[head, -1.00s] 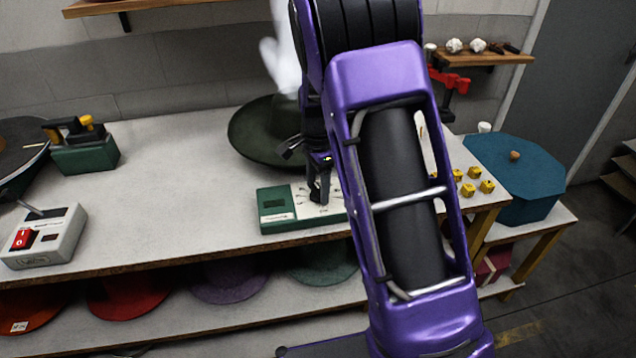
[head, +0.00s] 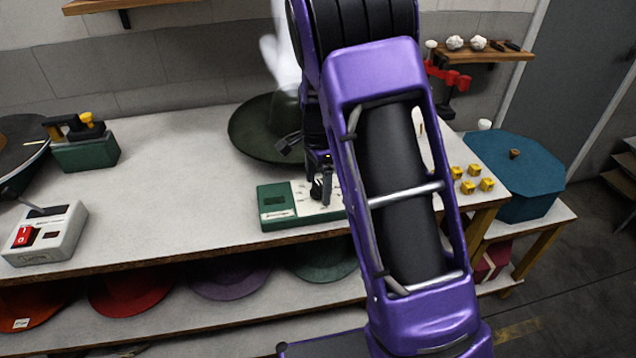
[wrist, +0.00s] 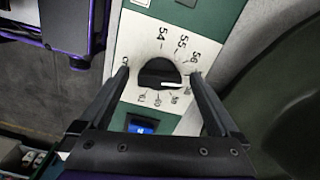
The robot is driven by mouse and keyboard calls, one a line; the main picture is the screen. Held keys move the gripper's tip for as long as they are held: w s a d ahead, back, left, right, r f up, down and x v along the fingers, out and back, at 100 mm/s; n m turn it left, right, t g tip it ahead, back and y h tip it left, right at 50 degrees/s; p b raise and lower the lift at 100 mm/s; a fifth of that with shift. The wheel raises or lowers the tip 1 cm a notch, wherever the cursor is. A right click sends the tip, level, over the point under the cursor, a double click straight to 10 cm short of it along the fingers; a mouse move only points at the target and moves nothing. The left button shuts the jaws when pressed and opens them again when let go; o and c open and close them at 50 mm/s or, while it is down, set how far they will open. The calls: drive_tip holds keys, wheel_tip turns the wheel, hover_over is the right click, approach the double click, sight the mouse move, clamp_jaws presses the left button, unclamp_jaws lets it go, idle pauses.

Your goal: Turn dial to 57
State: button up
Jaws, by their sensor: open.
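The green and white dial box (head: 275,203) sits on the table near its front edge, partly behind my arm in the head view. Its black dial (wrist: 158,72) has a white pointer mark aimed right, just below the spot behind my right finger. The printed 54, 55 and 56 run clockwise from the top. The 57 is not readable, and the smaller numbers below are blurred. My gripper (wrist: 160,75) is open, one finger on each side of the dial, with visible gaps. It also shows in the head view (head: 326,188) over the box.
Yellow cubes (head: 468,187) and a teal octagonal box (head: 525,170) stand to the right. The table's left middle is clear.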

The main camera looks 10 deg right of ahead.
sight(318, 186)
wheel_tip(318, 186, up, 17)
drive_tip(key=p, duration=0.1)
drive_tip(key=shift+r, duration=0.2)
idle(0.3)
drive_tip(key=shift+r, duration=0.1)
